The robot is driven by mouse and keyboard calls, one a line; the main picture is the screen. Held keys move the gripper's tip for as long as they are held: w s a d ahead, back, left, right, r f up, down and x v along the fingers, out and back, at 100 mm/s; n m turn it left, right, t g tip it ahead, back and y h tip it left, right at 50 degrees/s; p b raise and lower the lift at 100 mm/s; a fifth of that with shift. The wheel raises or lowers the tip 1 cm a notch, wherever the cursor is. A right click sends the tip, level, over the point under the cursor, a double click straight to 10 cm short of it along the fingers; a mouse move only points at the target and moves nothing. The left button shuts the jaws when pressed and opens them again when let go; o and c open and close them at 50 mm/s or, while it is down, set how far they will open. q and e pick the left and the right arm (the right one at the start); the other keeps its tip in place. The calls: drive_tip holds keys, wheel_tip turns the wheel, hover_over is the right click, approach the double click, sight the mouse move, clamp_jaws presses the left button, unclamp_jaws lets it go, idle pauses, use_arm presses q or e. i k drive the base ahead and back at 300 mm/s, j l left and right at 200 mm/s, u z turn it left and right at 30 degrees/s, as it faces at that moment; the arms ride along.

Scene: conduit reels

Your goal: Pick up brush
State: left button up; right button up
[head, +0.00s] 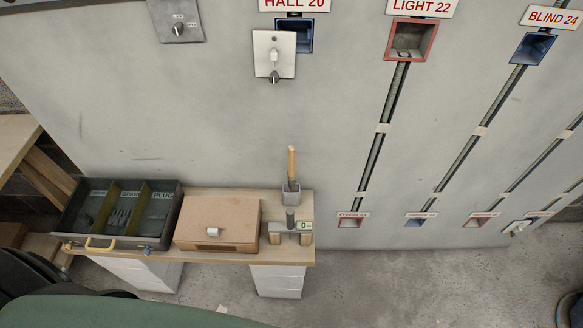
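The likely brush (291,163) stands upright near the right end of the low wooden bench, its light wooden handle pointing up. Its lower end sits in a small grey holder (291,195), so any bristles are hidden. Neither of my grippers is in view, so nothing of mine is seen near the brush.
The bench (225,200) also bears a dark compartment tray (172,215), a brown box (218,222) and a grey tool on wooden blocks (290,228). Behind it is a grey wall with labelled boxes and conduits. A green rounded surface (120,312) fills the bottom left.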

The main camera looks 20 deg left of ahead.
sight(292, 180)
drive_tip(key=l+u, duration=0.35)
drive_tip(key=l, duration=0.7)
drive_tip(key=l+u, duration=0.3)
drive_tip(key=l, duration=0.75)
